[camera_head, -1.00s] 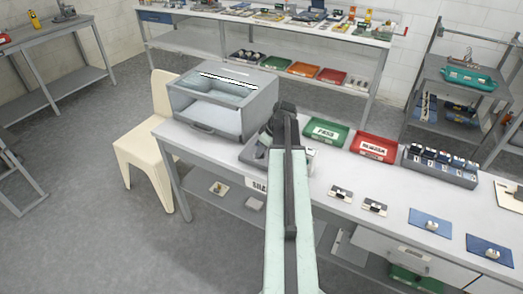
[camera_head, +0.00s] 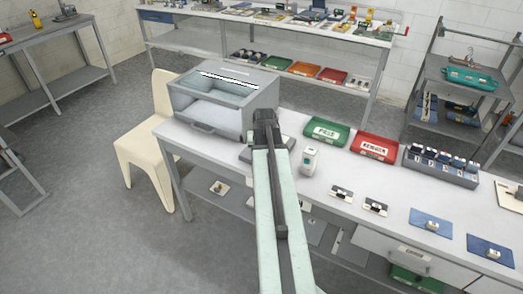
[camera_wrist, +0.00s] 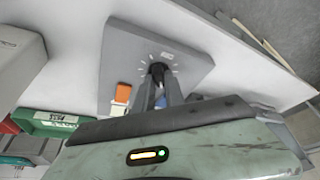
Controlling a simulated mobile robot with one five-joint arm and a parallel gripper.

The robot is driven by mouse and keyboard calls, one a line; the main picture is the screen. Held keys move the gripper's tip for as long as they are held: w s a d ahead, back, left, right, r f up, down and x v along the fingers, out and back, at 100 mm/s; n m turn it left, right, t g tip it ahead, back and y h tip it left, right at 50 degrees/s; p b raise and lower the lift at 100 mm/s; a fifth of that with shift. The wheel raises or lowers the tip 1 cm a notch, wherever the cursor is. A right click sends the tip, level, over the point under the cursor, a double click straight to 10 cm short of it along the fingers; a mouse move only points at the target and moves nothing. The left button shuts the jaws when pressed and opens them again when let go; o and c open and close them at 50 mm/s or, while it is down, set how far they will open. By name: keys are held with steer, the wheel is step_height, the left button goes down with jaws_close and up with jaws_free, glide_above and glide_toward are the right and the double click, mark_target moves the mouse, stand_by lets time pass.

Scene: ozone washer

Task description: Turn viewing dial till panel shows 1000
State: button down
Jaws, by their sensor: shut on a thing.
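A grey square plate (camera_wrist: 185,55) with a dark round dial (camera_wrist: 158,69) and white tick marks around it shows in the wrist view. My gripper (camera_wrist: 160,82) reaches over the plate, and its fingers are shut on the dial. The dial's pointer and any reading are too small or hidden to tell. In the head view my gripper (camera_head: 265,118) is in front of the grey glass-fronted cabinet, and my arm hides most of the plate (camera_head: 246,154). I cannot read a number on any panel.
A small white upright object (camera_head: 310,161) stands just right of my arm. A green tray (camera_head: 326,133), a red tray (camera_head: 372,146) and a rack (camera_head: 440,165) lie further right. The grey cabinet (camera_head: 222,105) is close on the left. An orange-and-white piece (camera_wrist: 122,94) is beside the dial.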

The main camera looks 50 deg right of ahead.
steer(key=m+g, duration=0.1)
steer(key=m, duration=0.1)
steer(key=m+g+h, duration=0.1)
steer(key=m, duration=0.2)
steer(key=shift+w+a, duration=0.15)
steer(key=shift+m+g, duration=0.7)
steer(key=shift+m, duration=1.6)
steer(key=c, duration=1.4)
jaws_free()
steer(key=shift+w, duration=0.1)
steer(key=p+v, duration=0.7)
steer(key=shift+a+r, duration=0.3)
